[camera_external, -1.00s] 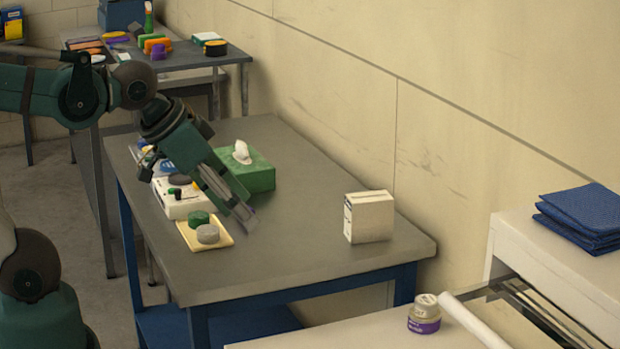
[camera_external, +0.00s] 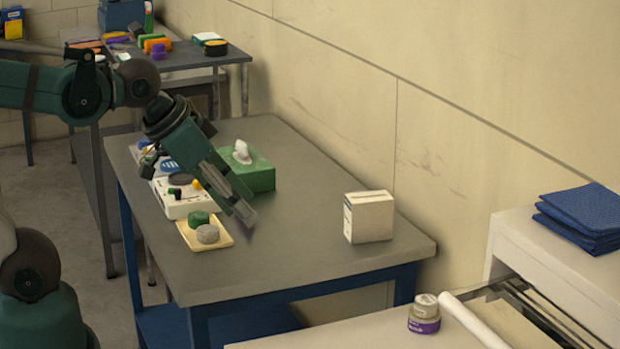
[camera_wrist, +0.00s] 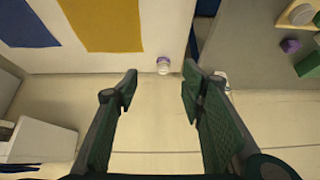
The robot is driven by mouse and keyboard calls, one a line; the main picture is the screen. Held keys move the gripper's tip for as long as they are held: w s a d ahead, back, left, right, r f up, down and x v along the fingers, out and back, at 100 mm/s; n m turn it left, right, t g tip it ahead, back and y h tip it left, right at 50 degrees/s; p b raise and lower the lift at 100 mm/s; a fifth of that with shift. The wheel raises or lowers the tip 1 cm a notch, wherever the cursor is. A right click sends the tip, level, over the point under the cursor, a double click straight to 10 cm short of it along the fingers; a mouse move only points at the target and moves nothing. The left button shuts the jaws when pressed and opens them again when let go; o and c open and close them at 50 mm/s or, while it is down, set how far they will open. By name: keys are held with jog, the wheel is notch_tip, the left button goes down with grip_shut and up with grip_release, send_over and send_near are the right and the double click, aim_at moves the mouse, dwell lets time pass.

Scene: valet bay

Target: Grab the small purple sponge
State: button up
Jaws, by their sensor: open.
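A small purple block (camera_wrist: 291,46) lies on a grey surface at the upper right of the wrist view, beside a green block. It is well to the right of my gripper (camera_wrist: 160,84), not between the fingers. A small purple block (camera_external: 158,52) also shows on the back bench in the external view, among other sponges; I cannot tell whether it is the same one. My gripper (camera_external: 244,213) is open and empty, angled down over the near grey table, by the tray and green tissue box. The fingers hide the tabletop just behind them.
On the near grey table (camera_external: 300,265) stand a green tissue box (camera_external: 262,172), a white carton (camera_external: 369,217), a white device (camera_external: 180,207) and a yellow tray (camera_external: 221,245) with round pads. A purple-labelled jar (camera_external: 424,315) stands on the front counter. The table's front is clear.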

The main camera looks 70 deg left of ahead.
jog(key=w+a+m+g+y+p, duration=0.15)
jog(key=w+a+m, duration=0.25)
jog(key=w+a, duration=0.5)
jog(key=w+a+m+g+h+p, duration=0.15)
jog(key=w+a+m, duration=0.4)
jog(key=a, duration=0.65)
jog(key=a+f+m+g+p, duration=0.1)
jog(key=a+f+m, duration=0.1)
jog(key=a+f, duration=0.3)
jog(key=w+a+f+m+g+p, duration=0.1)
jog(key=a+f, duration=0.4)
jog(key=a, duration=0.6)
jog(key=w+a+f+m+g+p, duration=0.1)
jog(key=a+f+m+g, duration=0.1)
jog(key=a+f, duration=0.3)
jog(key=shift+a+f+m, duration=0.15)
jog(key=shift+a+m, duration=0.7)
jog(key=shift+a, duration=1.2)
jog(key=shift+a+f, duration=0.25)
jog(key=shift+f, duration=1.25)
jog(key=shift+f, duration=0.1)
jog(key=shift+f, duration=2.5)
